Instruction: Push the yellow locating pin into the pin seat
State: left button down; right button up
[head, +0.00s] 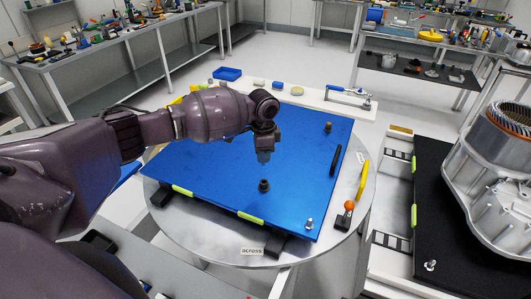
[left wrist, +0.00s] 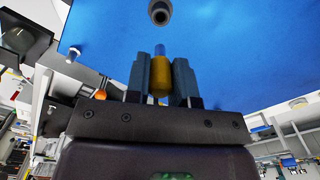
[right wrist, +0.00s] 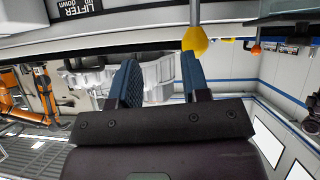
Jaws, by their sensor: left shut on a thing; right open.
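The yellow locating pin (left wrist: 160,82) is upright in the left wrist view, between the two fingers of my left gripper (left wrist: 161,66), which is shut on it. The pin seat (left wrist: 160,12), a dark round boss with a hole, is just ahead of the pin, with blue plate between them in that view. In the head view my left gripper (head: 263,157) hangs above the blue plate, a little beyond the pin seat (head: 263,185). The pin cannot be made out there. My right gripper (right wrist: 160,72) is open and empty.
The blue plate (head: 210,165) lies on a round metal table (head: 185,225). A second dark boss (head: 327,127), a black bar (head: 335,160), a yellow handle (head: 362,180) and an orange-knobbed lever (head: 348,207) are right. A yellow knob (right wrist: 195,40) is by my right fingers.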

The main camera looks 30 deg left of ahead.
pick_arm(q)
jog(key=shift+w+p, duration=0.1)
jog(key=shift+p, duration=0.55)
jog(key=shift+f, duration=1.35)
jog(key=shift+f+b, duration=0.5)
jog(key=shift+f, duration=0.5)
jog(key=shift+f+b, duration=0.3)
jog(key=shift+f, duration=0.55)
jog(key=shift+r, duration=0.1)
pick_arm(e)
jog(key=shift+f, duration=0.15)
